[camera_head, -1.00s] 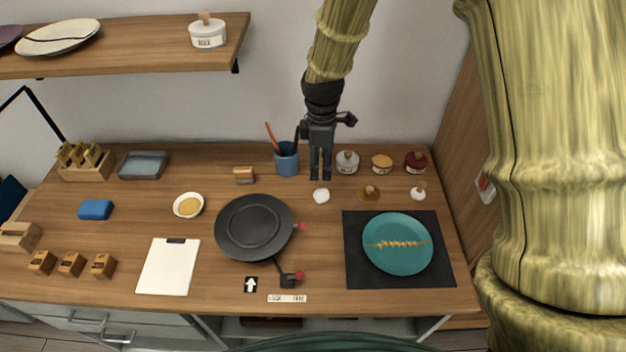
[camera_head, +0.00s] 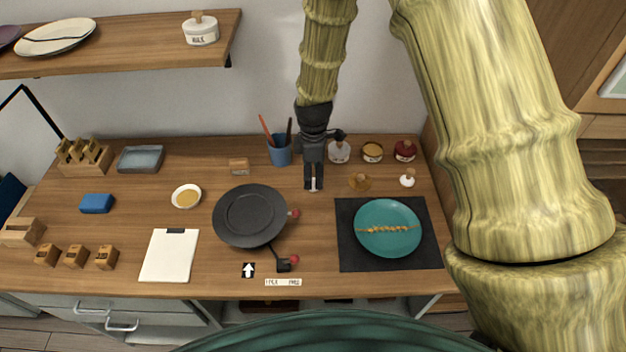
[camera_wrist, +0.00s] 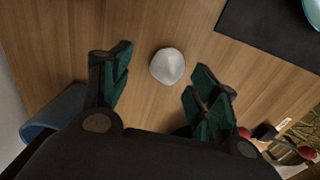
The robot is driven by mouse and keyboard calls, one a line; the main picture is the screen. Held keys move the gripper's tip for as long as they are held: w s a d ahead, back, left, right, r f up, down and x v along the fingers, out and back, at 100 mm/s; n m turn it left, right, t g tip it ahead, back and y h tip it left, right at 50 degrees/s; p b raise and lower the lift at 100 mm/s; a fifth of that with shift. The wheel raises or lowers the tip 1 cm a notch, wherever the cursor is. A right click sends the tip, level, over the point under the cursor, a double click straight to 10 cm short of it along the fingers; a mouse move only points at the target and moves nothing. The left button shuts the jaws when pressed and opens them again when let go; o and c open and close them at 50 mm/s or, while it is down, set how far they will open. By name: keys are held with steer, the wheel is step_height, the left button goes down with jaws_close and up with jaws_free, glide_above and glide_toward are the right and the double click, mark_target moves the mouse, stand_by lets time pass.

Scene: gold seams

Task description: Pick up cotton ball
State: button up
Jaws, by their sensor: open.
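The cotton ball (camera_wrist: 167,66) is a small white rounded lump on the wooden worktop. In the wrist view it lies just beyond and between the two fingertips, apart from both. In the head view my gripper (camera_head: 313,185) hangs fingers down over the cotton ball and hides most of it; only a small pale patch shows between the fingertips. In the wrist view my gripper (camera_wrist: 160,78) has its dark green fingers spread wide with nothing between them. How high the fingertips are above the worktop is hard to tell.
A blue cup (camera_head: 280,150) with tools stands close left of my gripper. Several lidded jars, including a clear one (camera_head: 339,152), stand to the right. A black round plate (camera_head: 250,216) lies in front left. A teal plate (camera_head: 388,242) rests on a dark mat (camera_head: 350,262) at the right.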

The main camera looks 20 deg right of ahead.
mark_target(314, 179)
steer(key=shift+s+f+p, duration=0.3)
steer(key=shift+s+p, duration=0.05)
steer(key=shift+s, duration=0.5)
steer(key=shift+s+f, duration=0.15)
steer(key=shift+f, duration=0.1)
steer(key=shift+w+f, duration=0.7)
steer(key=shift+f, duration=0.25)
steer(key=shift+s+r, duration=0.25)
steer(key=shift+s, duration=0.15)
steer(key=shift+c, duration=1.2)
steer(key=shift+f, duration=0.1)
steer(key=c, duration=0.5)
